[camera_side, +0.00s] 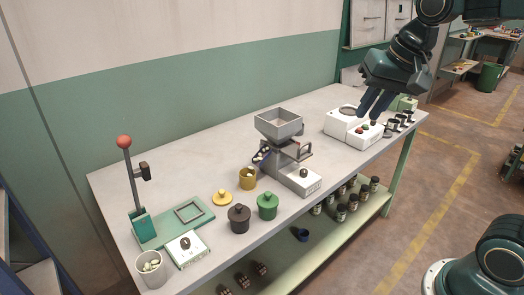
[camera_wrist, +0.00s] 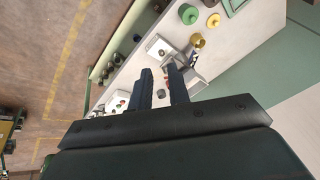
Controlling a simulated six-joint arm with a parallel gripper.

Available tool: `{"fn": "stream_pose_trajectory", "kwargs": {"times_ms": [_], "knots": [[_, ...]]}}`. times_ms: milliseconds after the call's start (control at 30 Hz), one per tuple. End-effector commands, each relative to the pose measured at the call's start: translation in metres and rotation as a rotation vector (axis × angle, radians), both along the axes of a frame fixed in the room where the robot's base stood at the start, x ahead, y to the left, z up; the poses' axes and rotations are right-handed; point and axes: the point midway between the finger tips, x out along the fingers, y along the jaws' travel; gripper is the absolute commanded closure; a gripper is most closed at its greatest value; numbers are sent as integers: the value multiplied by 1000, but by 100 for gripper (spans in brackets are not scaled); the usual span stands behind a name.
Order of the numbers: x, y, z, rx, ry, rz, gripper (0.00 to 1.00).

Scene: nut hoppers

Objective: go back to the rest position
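My gripper (camera_side: 371,111) is high over the right end of the workbench, in front of or above a white machine (camera_side: 340,122) with red and dark buttons. In the wrist view my gripper (camera_wrist: 159,72) has its two dark fingers apart, with nothing between them. The fingers point down. In the side view the fingertips overlap the machine's front part; I cannot tell the exact height above it.
The grey bench (camera_side: 215,165) carries a metal hopper (camera_side: 279,124), a mustard cup (camera_side: 247,179), brown (camera_side: 239,218) and green (camera_side: 267,206) lidded pots, a red-knobbed lever press (camera_side: 133,185) and a cup of nuts (camera_side: 151,270). Small black-topped items (camera_side: 401,119) stand right of the machine.

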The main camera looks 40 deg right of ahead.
Motion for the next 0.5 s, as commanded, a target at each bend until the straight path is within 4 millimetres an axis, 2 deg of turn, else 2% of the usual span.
{"fn": "stream_pose_trajectory", "kwargs": {"times_ms": [33,300,500], "knots": [[-12,4,-1,-17,-12,46,82],[-69,16,-15,-124,-62,302,82],[-102,21,-31,-199,-93,467,82]]}}
